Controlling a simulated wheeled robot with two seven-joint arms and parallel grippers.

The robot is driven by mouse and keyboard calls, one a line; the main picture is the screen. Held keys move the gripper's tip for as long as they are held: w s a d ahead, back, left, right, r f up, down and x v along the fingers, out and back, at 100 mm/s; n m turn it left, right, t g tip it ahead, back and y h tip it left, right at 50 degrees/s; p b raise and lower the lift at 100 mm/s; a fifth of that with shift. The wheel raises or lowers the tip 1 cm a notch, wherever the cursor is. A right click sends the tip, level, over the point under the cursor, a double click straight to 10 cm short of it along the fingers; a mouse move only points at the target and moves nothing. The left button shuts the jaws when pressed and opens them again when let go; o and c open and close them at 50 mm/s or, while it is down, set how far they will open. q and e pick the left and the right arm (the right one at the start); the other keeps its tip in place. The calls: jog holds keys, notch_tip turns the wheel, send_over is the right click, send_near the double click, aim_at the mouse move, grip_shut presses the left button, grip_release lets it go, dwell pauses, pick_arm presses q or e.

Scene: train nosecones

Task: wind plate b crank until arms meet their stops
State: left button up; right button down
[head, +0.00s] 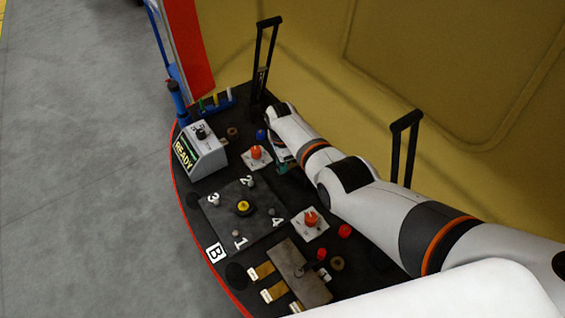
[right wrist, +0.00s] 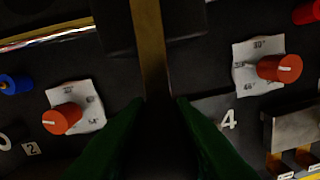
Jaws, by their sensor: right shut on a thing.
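Plate B (head: 227,222) is a dark square plate on the black deck, numbered 1 to 4 around a yellow-topped centre piece (head: 243,207). Two black upright arms (head: 266,58) (head: 406,140) stand along the ochre wall side. My left gripper is not in view.
A metal block with brass tabs (head: 300,272) is near the front. Grey floor lies left.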

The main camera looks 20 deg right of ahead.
jog(key=shift+w+r+t, duration=0.3)
jog(key=shift+w+r, duration=0.2)
jog(key=shift+w, duration=0.1)
jog(key=c, duration=1.6)
grip_release()
jog(key=o, duration=0.3)
jog(key=shift+w+f, duration=0.15)
pick_arm(q)
jog(key=shift+w, duration=0.25)
pick_arm(e)
jog(key=shift+o, duration=0.2)
jog(key=shift+a+f, duration=0.1)
jog(key=shift+f, duration=0.05)
